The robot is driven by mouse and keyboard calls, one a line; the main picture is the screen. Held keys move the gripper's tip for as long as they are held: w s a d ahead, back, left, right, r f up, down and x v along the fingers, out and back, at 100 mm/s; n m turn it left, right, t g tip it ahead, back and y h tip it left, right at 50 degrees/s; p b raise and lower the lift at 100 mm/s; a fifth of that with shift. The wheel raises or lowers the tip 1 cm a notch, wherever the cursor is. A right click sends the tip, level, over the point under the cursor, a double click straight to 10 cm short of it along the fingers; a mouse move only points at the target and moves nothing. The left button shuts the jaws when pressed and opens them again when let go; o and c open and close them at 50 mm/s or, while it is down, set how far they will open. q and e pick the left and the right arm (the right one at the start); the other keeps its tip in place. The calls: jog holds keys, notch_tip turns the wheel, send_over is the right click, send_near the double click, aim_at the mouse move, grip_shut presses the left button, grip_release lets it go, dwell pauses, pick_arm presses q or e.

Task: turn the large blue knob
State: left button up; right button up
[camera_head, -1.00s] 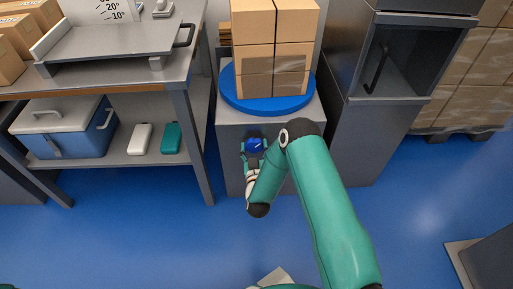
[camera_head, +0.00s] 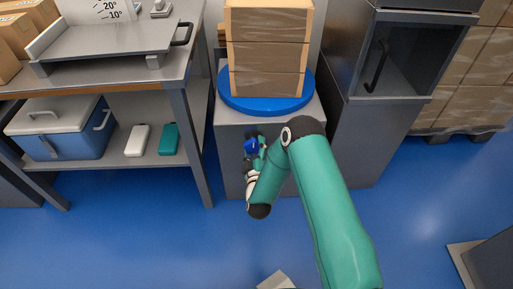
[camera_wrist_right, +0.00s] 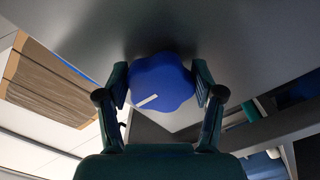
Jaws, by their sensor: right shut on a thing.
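The large blue knob (camera_head: 251,146) sits on the front face of the grey cabinet (camera_head: 232,175) under the blue turntable. My right gripper (camera_head: 256,148) is at the knob, with a finger on each side of it. In the right wrist view, the lobed knob (camera_wrist_right: 161,82) lies between the fingertips of my right gripper (camera_wrist_right: 162,84), which is shut on it. A white mark on the knob points toward the lower left in that view. My left gripper is not in view.
A stack of wrapped boxes (camera_head: 268,50) stands on the blue turntable (camera_head: 265,103). A workbench (camera_head: 192,75) with a shelf is at the left. A dark cabinet with a handle (camera_head: 377,66) stands at the right.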

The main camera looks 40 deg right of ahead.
jog(key=shift+s+f, duration=0.25)
jog(key=shift+f, duration=0.1)
jog(key=o, duration=1)
jog(key=shift+o, duration=0.7)
jog(key=shift+w, duration=0.1)
jog(key=shift+r, duration=0.15)
jog(key=v, duration=0.7)
jog(key=shift+a, duration=0.15)
